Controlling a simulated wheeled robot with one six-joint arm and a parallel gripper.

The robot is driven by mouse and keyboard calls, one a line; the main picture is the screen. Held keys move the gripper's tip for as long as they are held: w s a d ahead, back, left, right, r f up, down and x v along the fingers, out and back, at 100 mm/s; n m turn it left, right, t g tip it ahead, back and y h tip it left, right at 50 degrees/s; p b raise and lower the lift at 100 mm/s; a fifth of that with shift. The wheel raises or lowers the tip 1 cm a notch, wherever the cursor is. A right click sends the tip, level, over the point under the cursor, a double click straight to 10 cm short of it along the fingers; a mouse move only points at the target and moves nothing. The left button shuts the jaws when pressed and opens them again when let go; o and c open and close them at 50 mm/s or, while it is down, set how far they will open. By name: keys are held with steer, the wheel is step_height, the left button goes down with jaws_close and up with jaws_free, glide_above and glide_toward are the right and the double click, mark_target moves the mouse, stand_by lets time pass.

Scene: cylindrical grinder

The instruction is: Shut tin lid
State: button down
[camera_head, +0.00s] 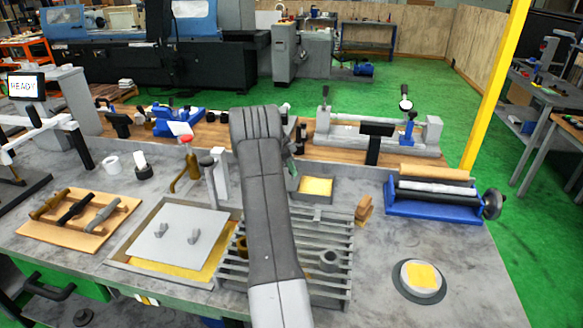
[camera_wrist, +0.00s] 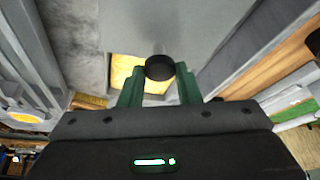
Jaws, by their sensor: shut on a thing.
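The small grey tin (camera_head: 328,198) with a yellow inside stands just right of my arm, behind the slatted rack. It is uncovered where I see it. In the wrist view, the green fingers of my gripper (camera_wrist: 160,85) are closed on a dark round knob (camera_wrist: 160,67), which looks like the lid's knob. A plain grey surface, probably the lid (camera_wrist: 165,25), lies beyond the knob. Part of the yellow inside (camera_wrist: 126,70) shows beside the knob. In the head view my arm hides the gripper, the knob and most of the lid.
A grey slatted rack (camera_head: 335,243) lies in front of the tin. A flat plate with two small grips (camera_head: 180,233) covers a tray at left. Wooden blocks (camera_head: 363,208) and a blue roller unit (camera_head: 430,207) stand at right. The bench around the round yellow-topped piece (camera_head: 421,275) is clear.

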steer(key=s+d+b, duration=0.1)
steer(key=d, duration=0.3)
steer(key=d+b, duration=0.2)
steer(key=d, duration=0.3)
steer(key=s+d+b, duration=0.1)
steer(key=d+b, duration=0.1)
steer(key=d, duration=0.2)
steer(key=shift+s+d, duration=0.2)
steer(key=shift+s, duration=0.15)
steer(key=c, duration=1.3)
jaws_free()
steer(key=shift+o, duration=1.2)
steer(key=shift+d, duration=0.15)
